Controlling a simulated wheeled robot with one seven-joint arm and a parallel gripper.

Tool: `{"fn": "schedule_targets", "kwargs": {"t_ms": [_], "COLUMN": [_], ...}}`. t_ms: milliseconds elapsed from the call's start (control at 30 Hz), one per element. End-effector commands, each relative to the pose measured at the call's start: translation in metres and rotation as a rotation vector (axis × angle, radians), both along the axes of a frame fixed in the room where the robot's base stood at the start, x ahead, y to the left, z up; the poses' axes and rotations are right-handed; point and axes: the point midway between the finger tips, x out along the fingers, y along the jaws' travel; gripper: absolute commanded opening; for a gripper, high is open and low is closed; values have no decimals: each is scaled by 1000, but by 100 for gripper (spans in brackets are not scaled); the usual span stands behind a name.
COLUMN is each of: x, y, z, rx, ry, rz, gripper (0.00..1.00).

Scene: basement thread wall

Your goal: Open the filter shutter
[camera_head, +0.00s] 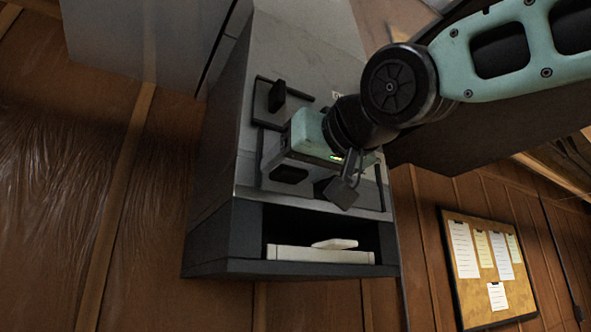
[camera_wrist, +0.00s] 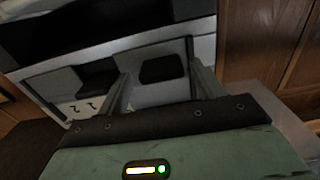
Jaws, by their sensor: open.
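A grey cabinet (camera_head: 300,45) on the wood wall carries flat panels with black edging. I cannot tell for sure which panel is the filter shutter. One black block-like knob (camera_head: 277,96) sits on the upper panel, and another black knob (camera_head: 289,174) shows lower, beside my gripper. My gripper is in front of the lower panel and partly hides it. In the wrist view my gripper (camera_wrist: 158,72) is open, its two fingers apart. A black knob (camera_wrist: 162,68) appears between the fingers, with a second black block (camera_wrist: 95,80) left of them. Contact cannot be told.
Below the panels, a dark open recess (camera_head: 320,228) holds a pale flat slab (camera_head: 318,254) with a small white piece (camera_head: 335,244) on top. A cork board (camera_head: 488,268) with papers hangs at right.

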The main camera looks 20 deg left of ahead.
Motion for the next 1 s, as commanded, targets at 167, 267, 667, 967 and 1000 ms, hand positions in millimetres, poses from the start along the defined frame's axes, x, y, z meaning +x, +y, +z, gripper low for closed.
{"fn": "schedule_targets", "kwargs": {"t_ms": [167,267,667,967,1000], "x": [0,1,3,2,2], "y": [0,0,-2,-2,-2], "z": [0,0,42,54,54], "rx": [0,0,1,-1,-1], "ry": [0,0,0,-1,-1], "rz": [0,-1,-5,-5,-5], "gripper": [39,12,4,4,4]}}
